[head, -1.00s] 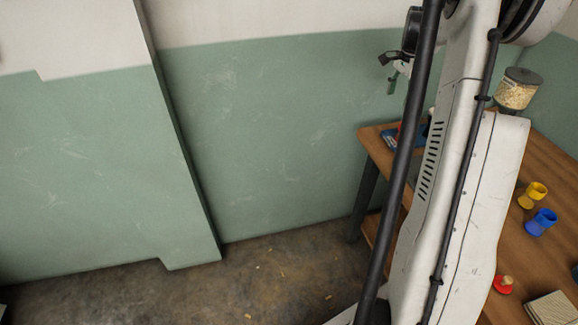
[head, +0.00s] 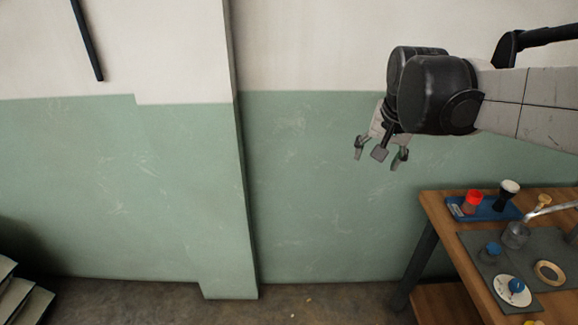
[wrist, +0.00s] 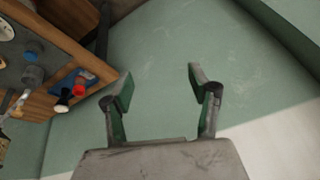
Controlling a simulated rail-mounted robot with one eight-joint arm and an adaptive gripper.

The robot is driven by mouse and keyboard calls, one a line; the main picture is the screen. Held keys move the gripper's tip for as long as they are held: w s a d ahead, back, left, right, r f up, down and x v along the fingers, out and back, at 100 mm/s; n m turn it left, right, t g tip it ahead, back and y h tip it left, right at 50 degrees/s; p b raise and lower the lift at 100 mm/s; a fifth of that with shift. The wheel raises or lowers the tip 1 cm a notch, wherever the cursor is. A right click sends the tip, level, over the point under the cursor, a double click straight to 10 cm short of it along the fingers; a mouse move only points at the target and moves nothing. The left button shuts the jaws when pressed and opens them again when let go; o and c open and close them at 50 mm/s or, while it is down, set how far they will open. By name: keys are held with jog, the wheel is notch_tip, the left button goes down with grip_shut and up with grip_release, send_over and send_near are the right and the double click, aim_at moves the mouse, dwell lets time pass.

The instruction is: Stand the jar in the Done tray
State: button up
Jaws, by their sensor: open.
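My gripper (head: 380,150) is open and empty, high in front of the green and white wall, left of the table and above it. In the wrist view my gripper (wrist: 157,88) shows two spread fingers with only wall between them. A blue tray (head: 484,208) lies at the table's back left; it also shows in the wrist view (wrist: 88,76). No label on it can be read. A red piece (head: 473,201) and a black goblet drum with a pale top (head: 507,195) stand in it. I cannot make out the jar in the current views.
The wooden table (head: 433,206) is at the lower right. On its grey mat (head: 482,244) are a grey pot (head: 515,235), a blue-topped piece (head: 490,252), a white disc (head: 512,290) and a tan ring (head: 549,272). The space left of the table is clear.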

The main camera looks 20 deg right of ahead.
jog(key=s+a+f+n+t, duration=0.1)
jog(key=s+a+f+n, duration=0.1)
jog(key=s+a, duration=0.4)
jog(key=s+a+f+n+t+y, duration=0.1)
jog(key=s+a+f+n, duration=0.2)
jog(key=s+a+n, duration=0.2)
jog(key=s+a, duration=0.1)
jog(key=a, duration=0.2)
jog(key=shift+s+f+t, duration=0.3)
jog(key=shift+s, duration=0.1)
